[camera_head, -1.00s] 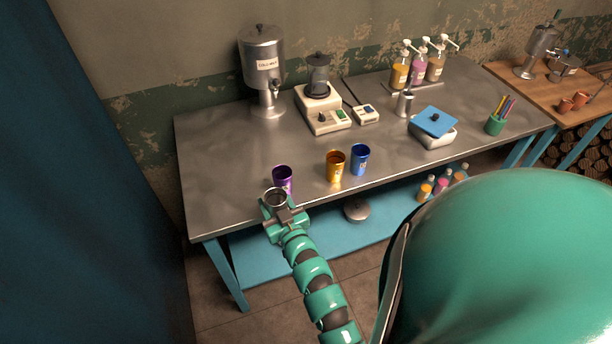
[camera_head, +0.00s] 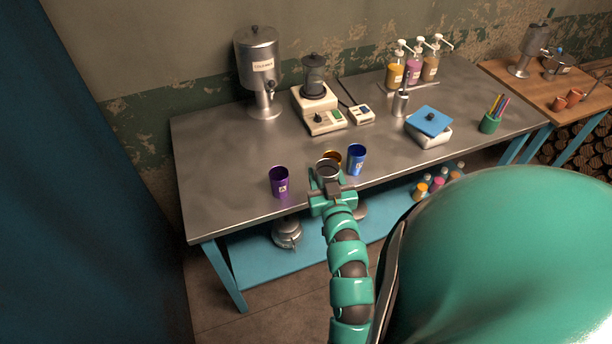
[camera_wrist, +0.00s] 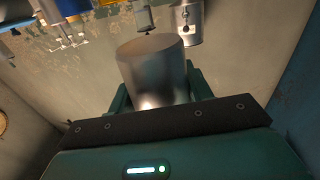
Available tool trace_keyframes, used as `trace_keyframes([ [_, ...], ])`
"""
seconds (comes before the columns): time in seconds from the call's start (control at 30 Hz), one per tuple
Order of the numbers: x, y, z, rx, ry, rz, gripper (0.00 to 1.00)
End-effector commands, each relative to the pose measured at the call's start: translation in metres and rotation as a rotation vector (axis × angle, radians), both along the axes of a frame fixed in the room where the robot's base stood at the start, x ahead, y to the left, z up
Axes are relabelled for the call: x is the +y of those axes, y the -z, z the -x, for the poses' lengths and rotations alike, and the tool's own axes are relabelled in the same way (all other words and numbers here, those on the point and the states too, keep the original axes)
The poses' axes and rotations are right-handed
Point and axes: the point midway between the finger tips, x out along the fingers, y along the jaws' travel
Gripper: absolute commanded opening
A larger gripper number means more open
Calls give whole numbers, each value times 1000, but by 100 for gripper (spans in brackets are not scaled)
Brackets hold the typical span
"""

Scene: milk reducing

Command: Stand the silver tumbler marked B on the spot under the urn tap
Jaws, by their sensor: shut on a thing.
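My gripper (camera_head: 327,186) is at the table's front edge, shut on a silver tumbler (camera_head: 327,170). The tumbler also fills the middle of the wrist view (camera_wrist: 153,72) between the two fingers; no letter on it shows. The urn (camera_head: 259,65) is a steel dispenser with a label and a dark tap (camera_head: 271,87), at the back left of the table. It also shows at the top of the wrist view (camera_wrist: 187,22). The spot under the tap is too small to make out.
A purple cup (camera_head: 279,182) stands left of my gripper. A white blender-like device (camera_head: 318,112) is right of the urn.

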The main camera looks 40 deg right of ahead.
Motion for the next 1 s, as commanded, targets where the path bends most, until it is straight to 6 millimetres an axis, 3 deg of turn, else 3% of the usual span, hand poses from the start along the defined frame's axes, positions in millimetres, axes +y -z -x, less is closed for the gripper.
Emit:
trace_keyframes([
  [0.2,-5,19,-25,-7,-2,-2,23],
  [0.73,-21,37,-87,-1,-1,-2,23],
  [1.0,-26,71,-112,3,-3,-1,23],
])
